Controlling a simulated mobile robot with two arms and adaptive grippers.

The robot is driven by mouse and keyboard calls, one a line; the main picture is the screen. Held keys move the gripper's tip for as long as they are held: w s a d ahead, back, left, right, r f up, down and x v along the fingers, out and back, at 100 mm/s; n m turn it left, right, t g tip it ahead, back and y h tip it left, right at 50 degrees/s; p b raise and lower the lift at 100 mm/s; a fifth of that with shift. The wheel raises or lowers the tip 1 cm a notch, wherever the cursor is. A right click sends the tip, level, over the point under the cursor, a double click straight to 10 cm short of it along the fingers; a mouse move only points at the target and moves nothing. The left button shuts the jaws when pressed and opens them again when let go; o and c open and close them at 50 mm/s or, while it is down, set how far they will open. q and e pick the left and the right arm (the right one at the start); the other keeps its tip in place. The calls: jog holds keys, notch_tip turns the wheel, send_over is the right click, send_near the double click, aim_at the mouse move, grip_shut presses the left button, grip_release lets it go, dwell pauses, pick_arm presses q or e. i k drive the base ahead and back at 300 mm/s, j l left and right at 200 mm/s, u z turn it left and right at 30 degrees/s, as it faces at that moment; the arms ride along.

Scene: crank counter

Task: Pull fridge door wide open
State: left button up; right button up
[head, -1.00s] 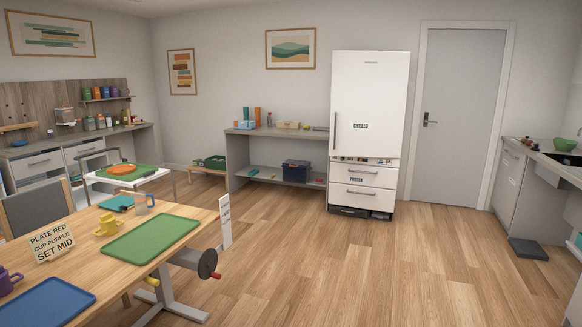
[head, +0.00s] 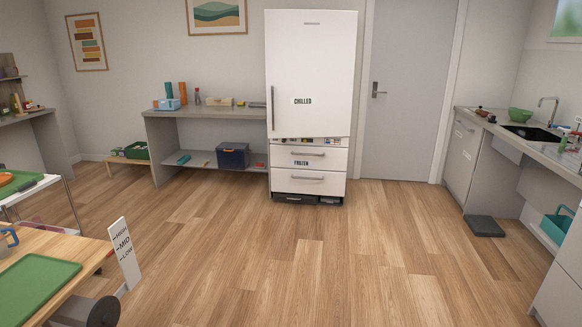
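The white fridge (head: 309,110) stands against the back wall, beside the grey door. A vertical dark handle (head: 271,108) runs along the left edge of that door. Below are two drawers with horizontal bar handles; the label FROZEN (head: 301,163) sits between them. The fridge is some way off across the floor. Neither of my grippers shows in the head view.
Wood floor (head: 290,250) lies clear up to the fridge. A grey shelf bench (head: 205,118) stands left of the fridge. A sink counter (head: 500,135) and dark floor pad (head: 484,226) are at right.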

aim_at(310, 55)
jog(key=i, duration=1.25)
jog(key=i+l, duration=0.1)
jog(key=i, duration=1.1)
jog(key=i+u, duration=0.1)
jog(key=i, duration=1.15)
